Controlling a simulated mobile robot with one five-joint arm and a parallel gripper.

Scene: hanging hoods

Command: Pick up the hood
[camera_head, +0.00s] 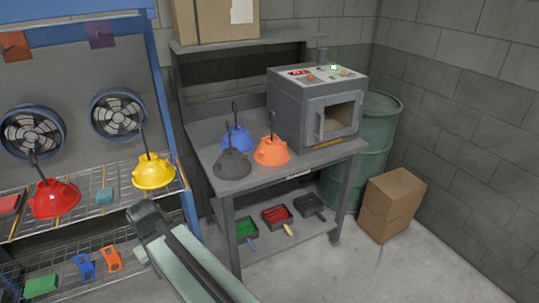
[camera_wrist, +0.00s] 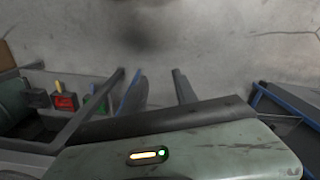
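Several dome-shaped hoods with thin upright stems are in the head view. A red hood (camera_head: 54,198) and a yellow hood (camera_head: 153,172) are at the wire rack on the left. A blue hood (camera_head: 237,138), a dark grey hood (camera_head: 233,163) and an orange hood (camera_head: 271,151) stand on the grey table (camera_head: 205,146). My arm's dark end is below the yellow hood in the picture. My gripper (camera_wrist: 159,76) shows in the wrist view with two dark fingers apart and only floor between them. No hood shows in the wrist view.
A grey oven-like machine (camera_head: 290,112) stands on the table's right side. Trays (camera_head: 277,217) lie on the lower shelf. A green barrel (camera_head: 383,130) and a cardboard box (camera_head: 392,203) are at the right. The blue-framed rack (camera_head: 163,90) bounds the left. Floor is clear at front right.

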